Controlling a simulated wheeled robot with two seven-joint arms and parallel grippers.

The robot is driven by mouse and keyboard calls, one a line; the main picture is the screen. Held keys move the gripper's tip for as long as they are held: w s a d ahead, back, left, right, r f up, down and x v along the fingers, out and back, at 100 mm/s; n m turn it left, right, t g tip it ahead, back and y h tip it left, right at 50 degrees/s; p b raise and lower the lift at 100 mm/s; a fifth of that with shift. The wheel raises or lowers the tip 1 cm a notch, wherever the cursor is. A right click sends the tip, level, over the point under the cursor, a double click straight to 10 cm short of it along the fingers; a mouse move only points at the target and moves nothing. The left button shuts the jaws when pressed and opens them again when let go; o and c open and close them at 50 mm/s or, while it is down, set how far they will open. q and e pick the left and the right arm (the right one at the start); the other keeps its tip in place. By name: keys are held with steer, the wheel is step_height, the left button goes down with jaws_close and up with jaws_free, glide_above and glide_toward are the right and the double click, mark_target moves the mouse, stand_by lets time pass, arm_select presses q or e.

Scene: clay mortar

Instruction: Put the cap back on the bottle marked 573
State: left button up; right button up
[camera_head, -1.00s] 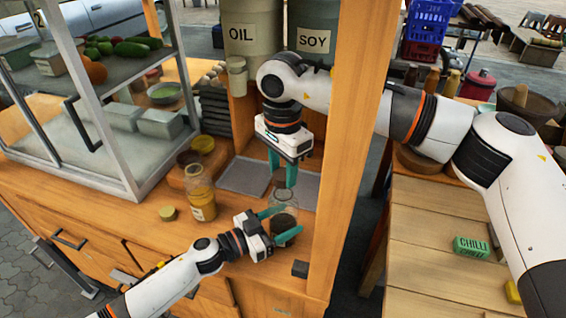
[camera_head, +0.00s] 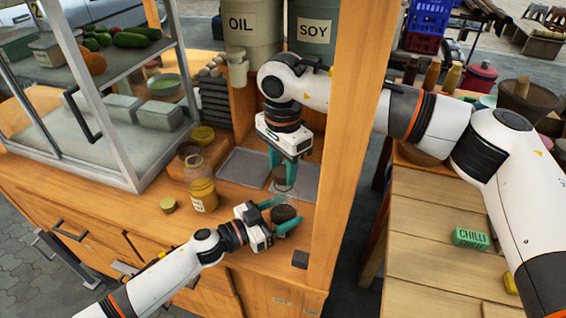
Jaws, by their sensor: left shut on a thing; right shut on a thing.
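A clear glass bottle with dark contents (camera_head: 284,213) stands on or just above the counter edge. My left gripper (camera_head: 280,215) is shut around its lower body from the left. My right gripper (camera_head: 284,172) points down from above and is shut on a small, hard-to-see round piece, seemingly a cap, at the bottle's top. Whether the piece touches the bottle's rim cannot be told. No number can be read on this bottle. A bottle with yellow contents (camera_head: 202,190) and a pale label stands to the left. A small yellowish round cap (camera_head: 168,205) lies left of it.
A wooden post (camera_head: 345,160) rises just right of my grippers. Dark trays (camera_head: 243,168) are set in the counter behind. A glass case (camera_head: 120,120) stands at left; OIL (camera_head: 242,25) and SOY (camera_head: 314,32) containers stand at back. A green CHILLI box (camera_head: 470,238) lies on the right table.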

steer(key=shift+f, duration=0.6)
